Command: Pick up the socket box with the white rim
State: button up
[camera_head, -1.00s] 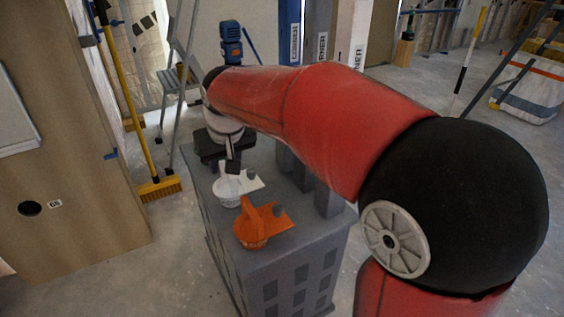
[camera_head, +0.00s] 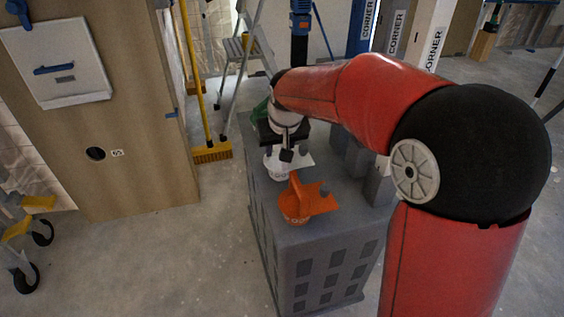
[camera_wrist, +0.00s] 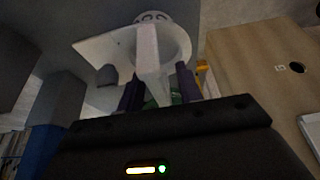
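The socket box with the white rim (camera_head: 272,170) sits on the grey block-like stand, behind the orange one, partly hidden by my gripper. In the wrist view its white plate, upright fin and round cup (camera_wrist: 105,46) fill the upper middle. My gripper (camera_head: 287,153) is over it. In the wrist view my gripper's two dark fingers (camera_wrist: 159,85) stand on either side of the white fin, with visible gaps, so it looks open and not closed on it. A similar orange-rimmed socket box (camera_head: 296,206) sits nearer on the stand.
The grey stand (camera_head: 290,245) has upright grey blocks (camera_head: 378,185) on its right. A green item (camera_head: 258,114) shows behind my gripper. A wooden panel (camera_head: 130,180) with a hole labelled 65 stands left, with a yellow broom (camera_head: 212,152) and stepladder (camera_head: 243,50) behind. Floor between panel and stand is clear.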

grip_shut()
jog(key=shift+r, duration=0.1)
dwell(0.3)
notch_tip(320, 180, up, 20)
jog(key=p, duration=0.3)
jog(key=shift+p, duration=0.3)
jog(key=shift+s, duration=0.1)
